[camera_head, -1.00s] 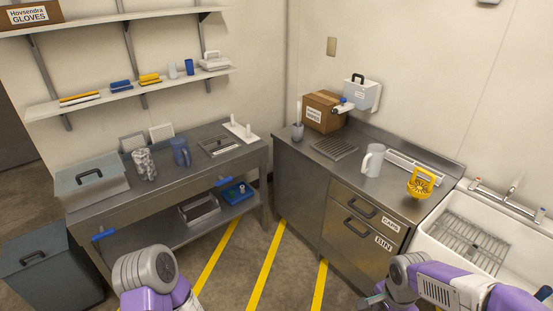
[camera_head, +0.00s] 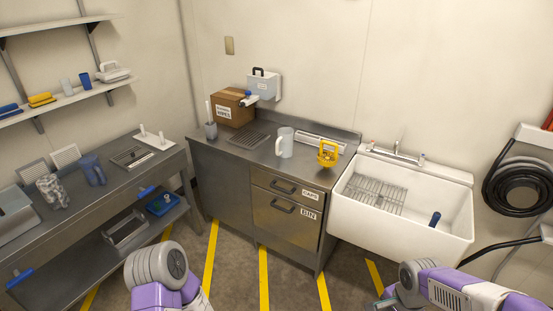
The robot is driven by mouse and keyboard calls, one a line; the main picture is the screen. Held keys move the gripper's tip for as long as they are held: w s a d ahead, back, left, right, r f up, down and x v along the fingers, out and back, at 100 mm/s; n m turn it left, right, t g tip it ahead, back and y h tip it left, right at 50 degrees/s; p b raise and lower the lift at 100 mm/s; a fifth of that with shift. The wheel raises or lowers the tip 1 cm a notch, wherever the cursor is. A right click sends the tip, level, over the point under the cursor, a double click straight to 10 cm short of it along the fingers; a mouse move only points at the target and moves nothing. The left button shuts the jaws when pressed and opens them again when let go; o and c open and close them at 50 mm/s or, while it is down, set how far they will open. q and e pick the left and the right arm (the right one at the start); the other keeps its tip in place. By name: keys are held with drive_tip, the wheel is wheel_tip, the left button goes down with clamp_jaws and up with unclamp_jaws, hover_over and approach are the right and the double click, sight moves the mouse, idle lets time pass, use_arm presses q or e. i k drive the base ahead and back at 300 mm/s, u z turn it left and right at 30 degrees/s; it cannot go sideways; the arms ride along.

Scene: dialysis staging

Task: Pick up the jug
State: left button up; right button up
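A white jug (camera_head: 285,143) with a handle on its left side stands upright on the steel counter (camera_head: 228,146) in the middle of the head view. A blue jug-like vessel (camera_head: 93,168) stands on the steel table at the left. My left arm shows at the bottom left, but its gripper is not visible. My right gripper (camera_head: 382,303) shows only in part at the bottom edge, low and in front of the sink. Its opening cannot be made out. Both arms are well short of the counter and apart from both vessels.
A yellow object (camera_head: 327,154) stands right of the white jug, with a drain grate (camera_head: 248,138) to its left. A cardboard box (camera_head: 233,108) is behind. A white sink (camera_head: 400,216) adjoins at right. Floor with yellow stripes before the counter is clear.

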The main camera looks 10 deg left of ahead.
sight(92, 169)
drive_tip(key=u, duration=0.4)
drive_tip(key=i, duration=2.3)
drive_tip(key=u, duration=1.45)
drive_tip(key=i, duration=1.25)
drive_tip(key=u, duration=1.65)
drive_tip(key=i, duration=0.4)
drive_tip(key=u, duration=0.4)
